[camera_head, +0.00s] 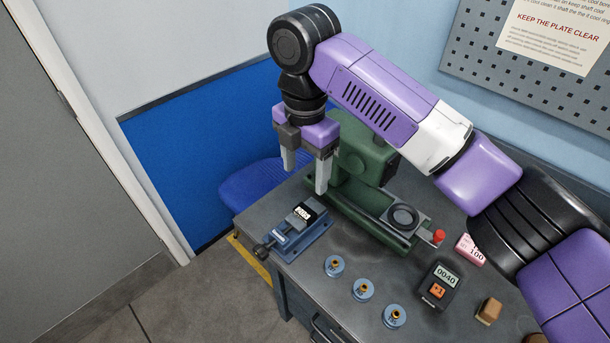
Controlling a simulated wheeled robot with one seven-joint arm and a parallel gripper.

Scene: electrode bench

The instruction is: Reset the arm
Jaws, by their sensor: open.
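My purple and white arm reaches in from the right and bends down at a black wrist. My gripper (304,178) points downward with its two grey fingers apart and nothing between them. It hangs above the far left part of the bench (330,240), in front of the green machine (362,165) and above the blue vise (298,230). The fingers appear clear of both, though the exact gap to the machine cannot be told. Part of the green machine is hidden behind the gripper and arm.
Several blue round holders with brass centres (363,289) stand along the bench front. A counter device (438,286), a tan block (489,311) and a pink label (470,250) sit to the right. A blue chair (262,182) stands behind the bench's left end. Bare floor lies left.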

